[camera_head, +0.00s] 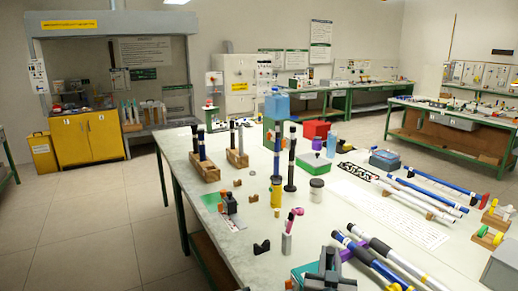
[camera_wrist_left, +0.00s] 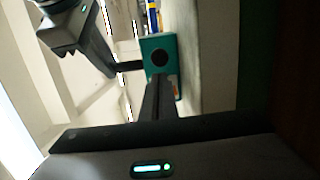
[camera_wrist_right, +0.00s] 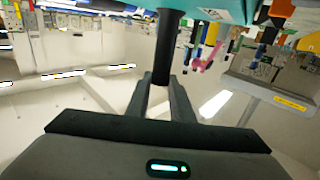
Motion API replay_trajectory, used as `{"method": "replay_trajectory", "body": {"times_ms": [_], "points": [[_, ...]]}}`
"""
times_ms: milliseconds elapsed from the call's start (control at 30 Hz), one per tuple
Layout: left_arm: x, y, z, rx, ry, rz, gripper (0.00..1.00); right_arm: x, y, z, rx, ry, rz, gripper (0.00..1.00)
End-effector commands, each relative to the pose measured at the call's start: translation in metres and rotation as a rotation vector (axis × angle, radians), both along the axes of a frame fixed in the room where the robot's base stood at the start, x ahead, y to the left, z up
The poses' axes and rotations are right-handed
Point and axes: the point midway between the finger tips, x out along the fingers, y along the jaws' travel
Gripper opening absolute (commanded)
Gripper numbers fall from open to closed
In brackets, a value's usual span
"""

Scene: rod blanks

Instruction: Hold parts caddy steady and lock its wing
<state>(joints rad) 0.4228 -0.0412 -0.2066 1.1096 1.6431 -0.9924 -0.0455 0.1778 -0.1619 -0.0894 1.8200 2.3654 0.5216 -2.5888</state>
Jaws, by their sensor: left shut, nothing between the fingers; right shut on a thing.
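The teal block that I take for the parts caddy (camera_head: 300,270) is at the bottom edge of the head view, largely hidden by my right gripper (camera_head: 328,278). In the left wrist view the caddy (camera_wrist_left: 170,44) shows a dark round spot on its face. In the right wrist view its teal side (camera_wrist_right: 222,8) is at the top. My right gripper (camera_wrist_right: 167,82) is shut on a black post (camera_wrist_right: 167,45) that runs to the caddy. My left gripper (camera_wrist_left: 158,78) is shut and empty, its tips close below the dark round spot; contact is unclear. I cannot make out which part is the wing.
The pale table (camera_head: 245,240) holds a pink-topped marker (camera_head: 288,238) and a small black clip (camera_head: 262,247) near the caddy. Thick rods (camera_head: 370,262) lie just right of it. Wooden blocks with rods (camera_head: 205,168) stand farther back. Some table left of the caddy is free.

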Motion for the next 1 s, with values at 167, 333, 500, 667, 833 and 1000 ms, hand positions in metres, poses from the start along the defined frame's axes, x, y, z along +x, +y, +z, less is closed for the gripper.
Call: {"method": "replay_trajectory", "body": {"times_ms": [167,333,500,667,833,1000], "points": [[0.0017,0.0006,0.0,-0.001,0.0,0.0,0.0,0.0,0.0,0.0,0.0,0.0,0.0,0.0],[0.0033,0.0012,0.0,-0.001,0.0,0.0,0.0,0.0,0.0,0.0,0.0,0.0,0.0,0.0],[0.0049,0.0018,-0.0003,-0.001,0.0,0.0,0.0,0.0,0.0,0.0,0.0,0.0,0.0,0.0],[0.0064,0.0024,-0.0005,-0.001,0.0,0.0,0.0,0.0,0.0,0.0,0.0,0.0,0.0,0.0],[0.0073,0.0028,-0.0005,-0.001,-0.001,0.0,0.0,0.0,0.0,0.0,0.0,0.0,0.0,0.0],[0.0074,0.0028,-0.0006,-0.001,-0.001,0.0,0.0,0.0,0.0,0.0,0.0,0.0,0.0,0.0]]}}
